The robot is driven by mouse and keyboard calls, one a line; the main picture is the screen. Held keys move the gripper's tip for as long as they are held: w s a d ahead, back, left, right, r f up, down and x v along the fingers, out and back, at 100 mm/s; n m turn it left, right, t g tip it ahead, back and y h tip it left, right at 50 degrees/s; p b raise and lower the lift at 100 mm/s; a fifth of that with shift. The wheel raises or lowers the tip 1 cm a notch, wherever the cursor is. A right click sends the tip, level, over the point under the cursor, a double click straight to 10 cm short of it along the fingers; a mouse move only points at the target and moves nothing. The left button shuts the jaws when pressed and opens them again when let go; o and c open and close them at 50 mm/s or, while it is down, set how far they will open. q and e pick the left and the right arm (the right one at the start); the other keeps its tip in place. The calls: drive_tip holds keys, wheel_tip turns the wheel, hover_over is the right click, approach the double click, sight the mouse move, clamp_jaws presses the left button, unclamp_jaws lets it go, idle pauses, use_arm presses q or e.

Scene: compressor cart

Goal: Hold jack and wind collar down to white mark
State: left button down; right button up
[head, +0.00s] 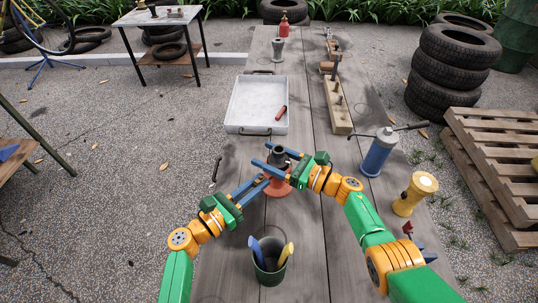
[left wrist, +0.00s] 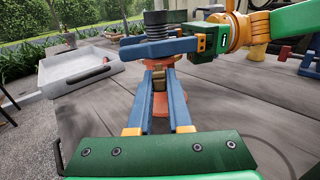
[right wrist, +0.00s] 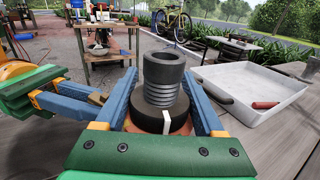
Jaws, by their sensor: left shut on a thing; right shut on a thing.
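The jack has an orange-red base (head: 278,185) and a dark screw top (head: 279,151), and stands upright on the plank table. My left gripper (head: 266,178) is shut on the jack's body, low down; its fingers also show in the left wrist view (left wrist: 160,105). My right gripper (head: 280,160) is shut higher up, around the dark wide collar (right wrist: 150,118) below the ribbed screw (right wrist: 162,92). A white mark (right wrist: 167,118) shows as a short upright strip at the collar's front. In the left wrist view the right fingers hide the collar.
A white tray (head: 238,104) with a red-handled tool (head: 281,113) lies behind the jack. A dark cup with tools (head: 268,275) stands in front. A blue canister (head: 378,155), a yellow lamp-like object (head: 415,193) and a wooden peg block (head: 336,107) stand to the right.

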drive_tip(key=shift+w+d+f+m+t+h, duration=0.1)
drive_tip(key=shift+w+d+m+t+h, duration=0.1)
drive_tip(key=shift+m+t+h, duration=0.45)
drive_tip(key=shift+w+d+m+t+h, duration=0.15)
drive_tip(key=shift+w+m+t+h, duration=0.05)
drive_tip(key=shift+m+t+h, duration=1.15)
drive_tip(key=shift+w+d+m+t+h, duration=0.1)
drive_tip(key=shift+w+m+t+h, duration=0.05)
drive_tip(key=shift+m+t+h, duration=1.1)
drive_tip(key=shift+t, duration=0.25)
drive_tip(key=o, duration=1.4)
drive_tip(key=shift+c, duration=0.2)
drive_tip(key=v, duration=1.2)
